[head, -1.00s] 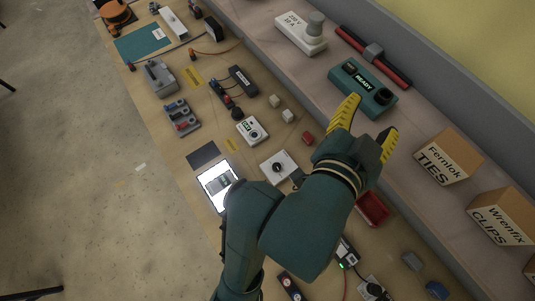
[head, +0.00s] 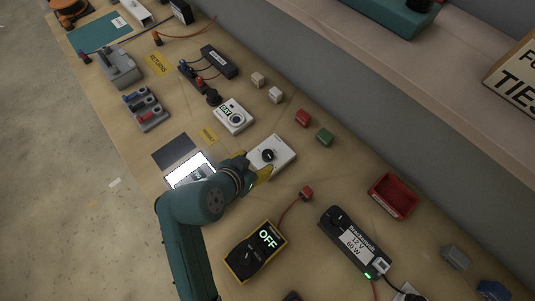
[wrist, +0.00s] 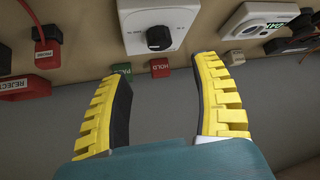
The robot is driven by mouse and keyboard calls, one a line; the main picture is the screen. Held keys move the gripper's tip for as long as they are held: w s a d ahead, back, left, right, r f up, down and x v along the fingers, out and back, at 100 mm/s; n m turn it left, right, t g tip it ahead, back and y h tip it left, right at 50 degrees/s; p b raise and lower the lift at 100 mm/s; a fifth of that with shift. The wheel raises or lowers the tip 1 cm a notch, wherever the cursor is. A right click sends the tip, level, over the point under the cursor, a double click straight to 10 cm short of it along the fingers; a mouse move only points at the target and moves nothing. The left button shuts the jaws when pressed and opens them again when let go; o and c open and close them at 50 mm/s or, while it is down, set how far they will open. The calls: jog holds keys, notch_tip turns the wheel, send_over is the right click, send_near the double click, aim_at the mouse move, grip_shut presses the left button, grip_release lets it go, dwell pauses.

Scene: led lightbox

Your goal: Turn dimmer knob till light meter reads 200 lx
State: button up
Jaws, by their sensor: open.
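The dimmer is a white box (head: 282,151) with a black knob (head: 268,156), in the middle of the bench. In the wrist view the knob (wrist: 159,38) lies beyond my fingertips, roughly midway between them. My gripper (head: 260,171) is at the near edge of the box, with its yellow fingers spread in the wrist view (wrist: 165,66) and nothing between them. A yellow-and-black meter (head: 256,252) reads OFF and has a red lead; no lux figure is legible. The lit white light panel (head: 178,175) is partly hidden behind my arm.
A white device with a round dial and a green display (head: 232,117) stands beyond the dimmer. A red block (head: 303,118) and green block (head: 325,137) lie to its right. A red tray (head: 393,196) and black power supply (head: 350,243) are at right. A raised shelf (head: 400,65) runs along the back.

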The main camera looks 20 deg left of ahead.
aim_at(267, 155)
jog(key=b+x, duration=0.1)
jog(key=x, duration=0.9)
jog(key=shift+s, duration=0.1)
grip_shut()
